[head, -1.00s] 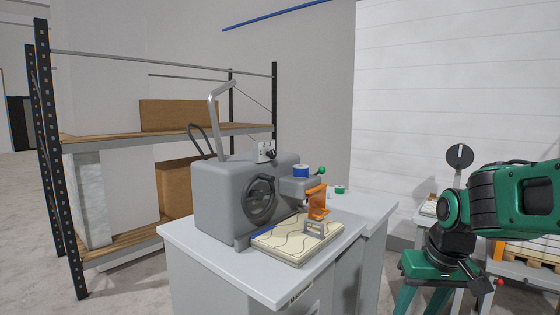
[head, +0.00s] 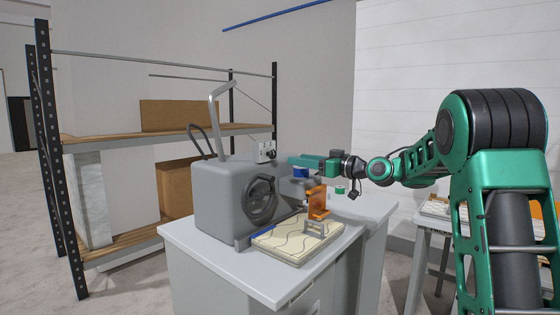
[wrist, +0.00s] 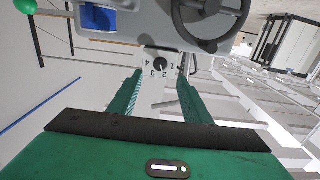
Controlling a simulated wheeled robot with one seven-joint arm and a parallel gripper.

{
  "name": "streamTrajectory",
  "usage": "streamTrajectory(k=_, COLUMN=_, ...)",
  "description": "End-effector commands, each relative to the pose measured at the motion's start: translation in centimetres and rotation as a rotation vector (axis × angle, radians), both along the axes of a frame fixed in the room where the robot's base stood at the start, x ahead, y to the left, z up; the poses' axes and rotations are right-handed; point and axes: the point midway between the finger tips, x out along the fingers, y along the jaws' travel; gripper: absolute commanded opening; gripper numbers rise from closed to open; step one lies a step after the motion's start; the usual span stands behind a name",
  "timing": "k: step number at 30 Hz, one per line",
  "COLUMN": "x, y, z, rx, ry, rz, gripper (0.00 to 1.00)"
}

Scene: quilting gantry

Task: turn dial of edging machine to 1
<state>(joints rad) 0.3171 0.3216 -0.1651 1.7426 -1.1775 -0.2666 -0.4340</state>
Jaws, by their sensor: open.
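The edging machine (head: 222,200) is a grey housing with a handwheel, standing on a grey cabinet. Its dial (head: 269,154) is a small black knob on a pale box at the machine's top. In the wrist view the dial (wrist: 160,64) shows with the figures 1 to 4 around it. Which figure it points at is too small to tell. My gripper (head: 291,160) is just right of the dial, pointing at it. In the wrist view my open gripper (wrist: 159,80) has a finger on either side of the dial's line, apart from it and empty.
A quilted panel (head: 275,245) with an orange clamp (head: 317,203) lies on the cabinet top (head: 190,243) below my arm. A blue spool (head: 301,172) sits close under my gripper. A shelf rack (head: 95,146) stands behind at left.

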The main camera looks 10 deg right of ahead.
Motion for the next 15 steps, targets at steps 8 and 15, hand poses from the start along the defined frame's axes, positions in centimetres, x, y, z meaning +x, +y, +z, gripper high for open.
streamTrajectory(k=8, x=3.4, y=2.5, z=0.0, rx=-0.002, ry=-0.001, rz=0.002, gripper=0.44)
streamTrajectory(k=15, x=6.5, y=4.7, z=0.0, rx=-0.001, ry=0.001, rz=0.001, gripper=0.44)
